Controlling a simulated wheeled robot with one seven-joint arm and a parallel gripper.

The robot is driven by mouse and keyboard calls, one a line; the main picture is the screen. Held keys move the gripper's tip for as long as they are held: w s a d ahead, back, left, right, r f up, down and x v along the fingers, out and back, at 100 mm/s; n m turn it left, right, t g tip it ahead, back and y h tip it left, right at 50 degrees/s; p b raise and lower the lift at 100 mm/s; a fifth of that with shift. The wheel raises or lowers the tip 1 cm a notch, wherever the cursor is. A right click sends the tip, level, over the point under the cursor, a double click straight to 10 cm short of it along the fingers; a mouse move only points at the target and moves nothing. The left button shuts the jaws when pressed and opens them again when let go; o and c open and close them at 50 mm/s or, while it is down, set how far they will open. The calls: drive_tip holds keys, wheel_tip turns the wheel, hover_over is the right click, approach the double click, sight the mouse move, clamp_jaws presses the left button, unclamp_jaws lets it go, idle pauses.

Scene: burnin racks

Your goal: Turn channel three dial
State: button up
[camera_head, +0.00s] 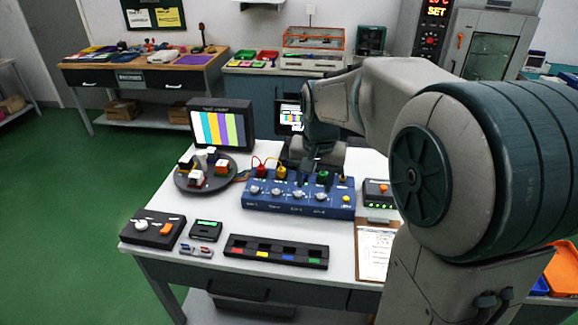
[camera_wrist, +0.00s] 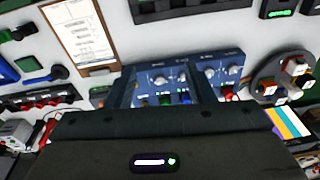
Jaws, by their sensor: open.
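The blue channel box (camera_head: 330,211) stands on the white table, with a row of pale dials along its front. The channel three dial (camera_head: 298,195) appears to be the third from the left; the small labels are hard to read. The wrist view shows the box upside down, so this dial (camera_wrist: 182,76) appears second from the left there. My gripper (camera_wrist: 163,88) is open and empty. Its two fingers point towards the box, with two dials showing between them. In the head view my arm reaches over the box's back, and contact cannot be told.
A monitor (camera_head: 221,129) and a round turntable (camera_head: 203,183) with blocks stand left of the box. A black tray (camera_head: 276,263) lies in front, a small device (camera_head: 378,193) and a clipboard (camera_head: 375,252) to the right. Yellow and red plugs with cables rise behind the dials.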

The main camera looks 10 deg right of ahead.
drive_tip(key=w+m+p, duration=0.2)
drive_tip(key=w, duration=0.8)
drive_tip(key=m+g+p, duration=0.2)
drive_tip(key=m+p, duration=0.1)
approach(298, 193)
drive_tip(key=f+p, duration=0.1)
drive_tip(key=f, duration=0.3)
drive_tip(key=f+p, duration=0.1)
drive_tip(key=f, duration=0.3)
drive_tip(key=shift+s+d+f+p, duration=0.1)
drive_tip(key=shift+s+f+p, duration=0.1)
drive_tip(key=shift+p, duration=0.15)
drive_tip(key=c, duration=1)
